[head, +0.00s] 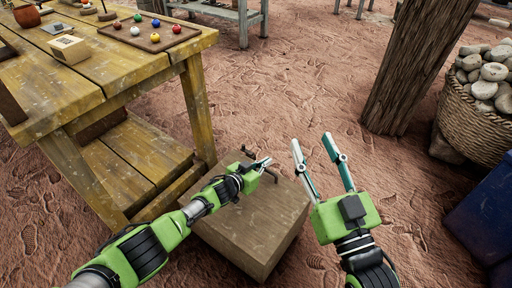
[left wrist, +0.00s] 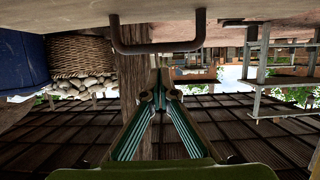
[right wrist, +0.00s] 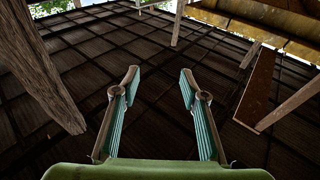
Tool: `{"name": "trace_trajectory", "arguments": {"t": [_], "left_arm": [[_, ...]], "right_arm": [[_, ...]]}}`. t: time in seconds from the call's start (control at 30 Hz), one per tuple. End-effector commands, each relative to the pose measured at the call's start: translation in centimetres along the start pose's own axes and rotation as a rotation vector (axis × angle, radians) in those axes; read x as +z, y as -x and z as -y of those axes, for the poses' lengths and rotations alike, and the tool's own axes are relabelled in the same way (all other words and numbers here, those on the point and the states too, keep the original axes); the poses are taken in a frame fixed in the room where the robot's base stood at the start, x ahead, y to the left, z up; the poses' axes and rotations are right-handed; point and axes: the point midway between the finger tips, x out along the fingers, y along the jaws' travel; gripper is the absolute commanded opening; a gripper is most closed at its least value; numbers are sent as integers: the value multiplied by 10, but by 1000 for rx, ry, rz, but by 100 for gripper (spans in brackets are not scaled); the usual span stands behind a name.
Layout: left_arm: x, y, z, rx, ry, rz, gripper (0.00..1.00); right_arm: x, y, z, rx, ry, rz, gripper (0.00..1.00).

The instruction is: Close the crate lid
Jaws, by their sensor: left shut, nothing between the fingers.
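The wooden crate (head: 287,236) stands on the ground beside the table. Its lid (head: 240,222) looks flat on top, and I see no clear gap, though my left arm covers part of it. A dark bar handle (head: 248,152) is on the lid's far part and also shows in the left wrist view (left wrist: 158,48). My left gripper (head: 267,162) is shut and empty, beside the handle, low over the lid; its fingertips (left wrist: 159,80) appear close to the bar, contact unclear. My right gripper (head: 316,143) is open and empty, to the right of the crate; its fingers (right wrist: 158,82) are spread.
A yellow wooden table (head: 125,62) with a tray of coloured balls (head: 150,34) stands left of the crate. A wooden post (head: 415,65), a basket of stones (head: 478,118) and a blue bin (head: 485,215) are at right. The ground between is clear.

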Motion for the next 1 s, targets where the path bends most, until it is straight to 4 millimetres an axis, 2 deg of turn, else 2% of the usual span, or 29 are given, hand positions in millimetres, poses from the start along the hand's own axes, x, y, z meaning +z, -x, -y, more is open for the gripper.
{"name": "trace_trajectory", "arguments": {"t": [0.27,0.47,0.7,1.0], "left_arm": [[-12,7,-1,-2,0,0,0],[-19,11,-1,-4,1,0,0],[-25,18,-2,-5,2,0,0],[-33,28,-1,-5,1,1,0]], "right_arm": [[62,15,-9,18,7,313,40],[104,41,-15,31,10,538,40],[145,86,-22,49,9,803,40],[176,153,-28,69,4,1115,40]]}}
